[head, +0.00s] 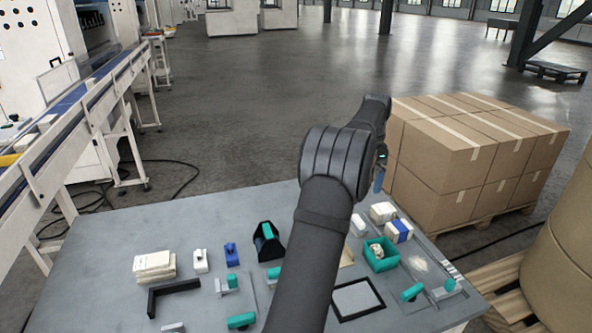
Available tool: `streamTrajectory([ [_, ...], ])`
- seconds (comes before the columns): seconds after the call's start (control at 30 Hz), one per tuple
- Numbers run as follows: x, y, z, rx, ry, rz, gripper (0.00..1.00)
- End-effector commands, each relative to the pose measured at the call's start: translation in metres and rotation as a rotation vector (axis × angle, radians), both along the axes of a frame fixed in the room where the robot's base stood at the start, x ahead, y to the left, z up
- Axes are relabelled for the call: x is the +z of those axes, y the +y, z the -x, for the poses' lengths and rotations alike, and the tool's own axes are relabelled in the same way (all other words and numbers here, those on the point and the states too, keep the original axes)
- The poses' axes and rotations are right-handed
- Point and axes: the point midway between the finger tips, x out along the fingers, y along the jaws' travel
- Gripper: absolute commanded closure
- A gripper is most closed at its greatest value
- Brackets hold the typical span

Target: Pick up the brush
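My arm reaches up from the bottom middle and bends over the table toward the right. My gripper (380,165) shows only in part at its far end, above the table's back right; the arm hides most of it. A small blue piece (378,182) hangs at its lower end; I cannot tell whether it is a fingertip or something held. No brush can be made out for certain. Several small teal-handled items lie on the table, among them one at the front middle (241,321) and one at the right (412,292), too small to identify.
The grey table (110,270) holds a stack of pale blocks (154,266), a black angle piece (172,296), a black holder (268,243), a teal box (381,255) and a black frame (357,299). Cartons (470,150) on a pallet stand beyond the right edge. The table's left side is clear.

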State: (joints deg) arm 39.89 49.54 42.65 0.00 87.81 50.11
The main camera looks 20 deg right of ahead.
Motion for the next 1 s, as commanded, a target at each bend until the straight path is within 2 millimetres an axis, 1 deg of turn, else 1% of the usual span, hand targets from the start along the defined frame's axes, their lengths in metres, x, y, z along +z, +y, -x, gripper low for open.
streamTrajectory([
  [0.13, 0.0, 0.0, 0.0, 0.0, 0.0, 0.0, 0.0],
  [0.2, 0.0, 0.0, 0.0, 0.0, 0.0, 0.0, 0.09],
  [0.47, -0.001, 0.001, 0.0, 0.0, 0.001, 0.002, 0.09],
  [0.7, -0.011, 0.021, 0.002, 0.0, 0.002, 0.093, 0.09],
  [0.77, -0.015, 0.024, 0.003, 0.001, 0.002, 0.11, 0.09],
  [0.87, -0.026, 0.024, 0.004, 0.0, 0.002, 0.12, 0.09],
  [0.97, -0.045, 0.022, 0.004, 0.0, 0.003, 0.119, 0.09],
  [1.0, -0.054, 0.02, 0.004, 0.0, 0.004, 0.119, 0.09],
])
